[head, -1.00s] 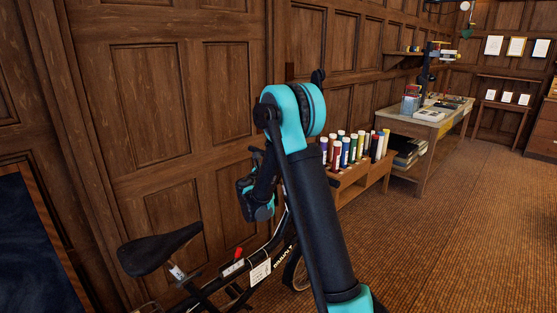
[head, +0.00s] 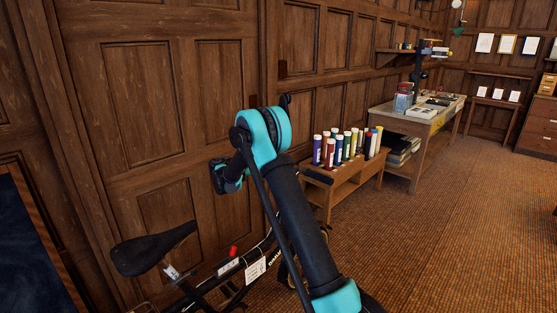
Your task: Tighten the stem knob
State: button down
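A black folding-style bicycle (head: 205,292) stands along the panelled wall at the lower left, its black saddle (head: 150,248) facing me. A small red part (head: 233,250) sits on top of its frame, near a white tag (head: 256,269). The front of the bicycle is mostly behind my arm, and I cannot make out the stem or a stem knob. My arm reaches up across the middle of the view and bends over. A black and teal wrist part of mine shows left of the elbow, in front of the wall. My gripper's fingers do not show.
A low wooden rack (head: 348,185) with several coloured tubes (head: 338,150) stands right of my arm. Behind it is a work table (head: 432,120) with books and a tall stand. Open carpet (head: 450,240) lies at the right. A dark board (head: 30,250) edges the left.

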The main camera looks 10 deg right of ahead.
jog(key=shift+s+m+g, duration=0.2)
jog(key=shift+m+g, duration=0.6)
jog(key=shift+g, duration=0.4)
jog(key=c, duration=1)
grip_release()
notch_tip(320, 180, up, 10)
